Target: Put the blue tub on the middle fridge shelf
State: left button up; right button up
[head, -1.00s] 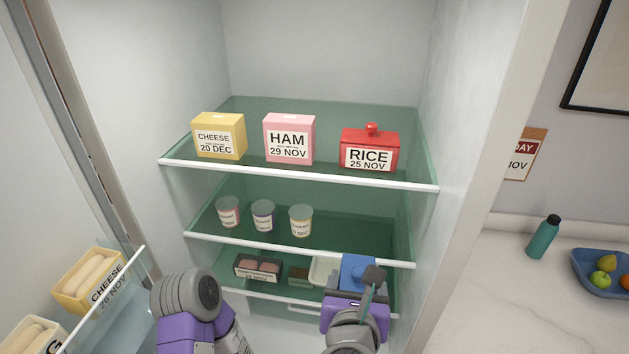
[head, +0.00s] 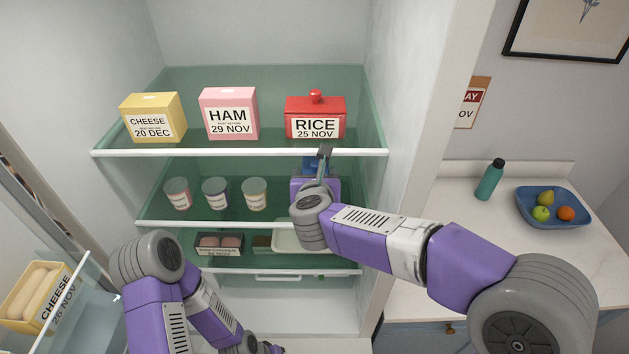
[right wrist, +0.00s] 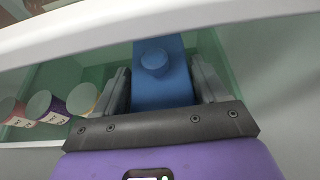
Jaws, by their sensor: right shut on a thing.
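The blue tub (right wrist: 161,95), with a round knob on its lid, sits between the two fingers of my right gripper (right wrist: 162,84), which is shut on it. In the head view a small part of the tub (head: 316,165) shows just under the top shelf's front edge; my gripper and wrist hide the rest. The tub is at the height of the gap above the middle fridge shelf (head: 190,224), right of the jars. I cannot tell whether it touches the shelf. My left arm is at the lower left; its gripper fingers do not show.
Several small jars (head: 215,194) stand on the middle shelf's left half. The top shelf holds a cheese box (head: 153,118), a ham box (head: 228,114) and a red rice tub (head: 314,119). A meat pack (head: 219,244) and a pale tray (head: 288,238) are on the lower shelf.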

jog(key=w, duration=0.3)
jog(key=shift+w, duration=0.15)
jog(key=shift+f, duration=0.8)
notch_tip(320, 180, down, 5)
jog(key=shift+r, duration=0.1)
jog(key=shift+w+f, duration=0.2)
jog(key=shift+w, duration=0.1)
jog(key=shift+s, duration=0.1)
jog(key=shift+f+b, duration=0.2)
jog(key=shift+b, duration=0.1)
jog(key=o, duration=1.5)
jog(key=shift+c, duration=0.2)
